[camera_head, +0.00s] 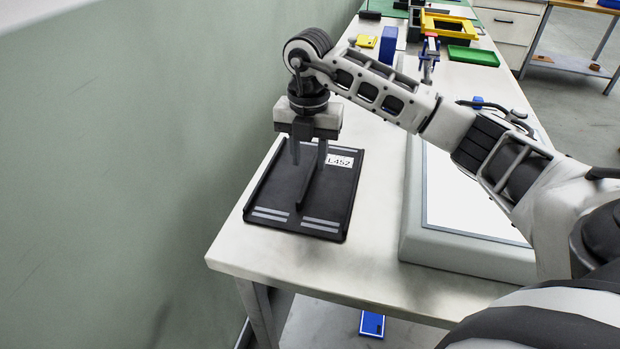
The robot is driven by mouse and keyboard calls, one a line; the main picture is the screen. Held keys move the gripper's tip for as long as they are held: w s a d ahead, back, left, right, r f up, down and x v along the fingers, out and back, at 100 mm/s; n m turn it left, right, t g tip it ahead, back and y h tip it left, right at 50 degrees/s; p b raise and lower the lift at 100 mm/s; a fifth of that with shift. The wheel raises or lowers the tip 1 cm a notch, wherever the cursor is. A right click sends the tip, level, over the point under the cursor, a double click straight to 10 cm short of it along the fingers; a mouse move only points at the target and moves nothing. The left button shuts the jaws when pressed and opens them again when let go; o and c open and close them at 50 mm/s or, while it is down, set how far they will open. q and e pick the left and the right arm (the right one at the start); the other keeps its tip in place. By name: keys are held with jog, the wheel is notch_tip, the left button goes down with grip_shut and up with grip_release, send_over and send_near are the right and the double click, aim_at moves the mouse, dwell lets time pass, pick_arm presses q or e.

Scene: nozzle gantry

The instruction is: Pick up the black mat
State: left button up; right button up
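The black mat (275,192) lies flat on the white table near its left front corner. It has a raised rim, grey stripes along its near and far edges, a white label on its right side and an upright black ridge along its middle. My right gripper (309,163) points down over the mat. Its two fingers are apart, one on each side of the far part of the ridge. I cannot tell whether they touch it. The gripper hides part of the mat's far edge. My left gripper is not in view.
A grey box with a white panel (470,205) stands right of the mat, under my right arm. Blue (388,45), yellow (366,41) and green (473,56) items sit farther back. A green wall (130,170) runs along the left. The table's front edge is close to the mat.

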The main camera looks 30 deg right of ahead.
aim_at(310, 172)
notch_tip(310, 172, down, 4)
jog(key=shift+d+r, duration=0.15)
jog(key=shift+r, duration=0.1)
grip_shut()
jog(key=shift+r, duration=0.1)
